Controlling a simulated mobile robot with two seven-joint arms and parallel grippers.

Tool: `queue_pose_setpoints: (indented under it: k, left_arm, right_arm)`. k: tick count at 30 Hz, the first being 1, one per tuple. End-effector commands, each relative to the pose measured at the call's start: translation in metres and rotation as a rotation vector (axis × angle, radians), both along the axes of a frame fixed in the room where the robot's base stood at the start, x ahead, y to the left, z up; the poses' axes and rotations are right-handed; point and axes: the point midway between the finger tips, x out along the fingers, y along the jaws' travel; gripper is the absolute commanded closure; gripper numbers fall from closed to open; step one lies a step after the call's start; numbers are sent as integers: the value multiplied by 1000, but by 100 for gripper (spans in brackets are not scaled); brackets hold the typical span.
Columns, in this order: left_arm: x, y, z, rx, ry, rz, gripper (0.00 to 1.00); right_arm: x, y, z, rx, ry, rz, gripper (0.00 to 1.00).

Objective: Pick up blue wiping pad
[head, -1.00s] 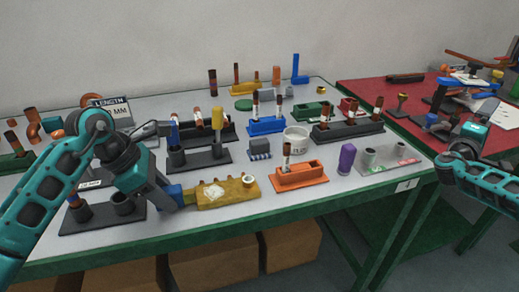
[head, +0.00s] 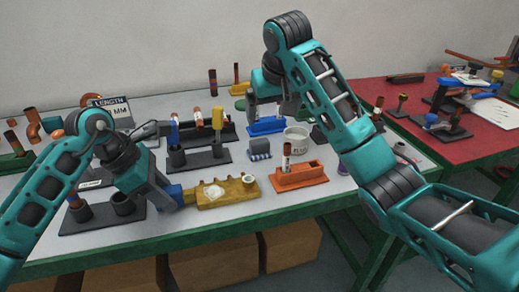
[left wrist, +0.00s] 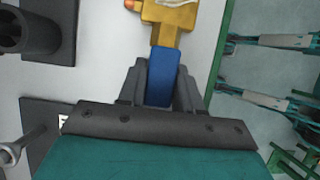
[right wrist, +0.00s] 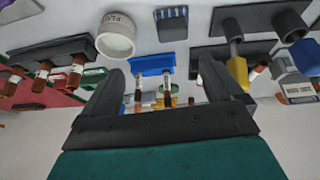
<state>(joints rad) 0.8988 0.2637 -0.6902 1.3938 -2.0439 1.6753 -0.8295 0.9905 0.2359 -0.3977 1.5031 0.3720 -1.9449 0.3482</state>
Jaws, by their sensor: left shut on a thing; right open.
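My left gripper (head: 170,198) is shut on a blue block (left wrist: 162,75) at the near left end of a yellow fixture (head: 240,190). The block touches the fixture and sits between both fingers in the left wrist view. My right gripper (right wrist: 160,70) is open and empty, above the middle of the table. In its wrist view, a blue holder (right wrist: 152,65) with two brown tubes shows between the fingers, apart from them. A small blue-grey ribbed block (head: 260,150) stands nearer me. I cannot tell for sure which blue thing is the wiping pad.
A white cup (head: 297,139) and an orange holder (head: 300,178) stand near my right arm. Black holders (head: 200,155) with upright parts stand beside my left gripper. A red table (head: 440,150) adjoins on the right. My right arm hides part of the table.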

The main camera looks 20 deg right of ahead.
Motion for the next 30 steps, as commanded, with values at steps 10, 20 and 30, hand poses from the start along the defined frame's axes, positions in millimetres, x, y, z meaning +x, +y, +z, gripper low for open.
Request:
queue_pose_setpoints:
  k: [10,20,30]
  left_arm:
    - [0,0,0,0,1,0,100]
    - [0,0,0,0,0,0,100]
    - [0,0,0,0,0,0,100]
  right_arm:
    - [11,19,-47,61,54,-4,6]
    - [24,19,-77,60,51,-4,6]
    - [42,17,-116,59,50,-4,6]
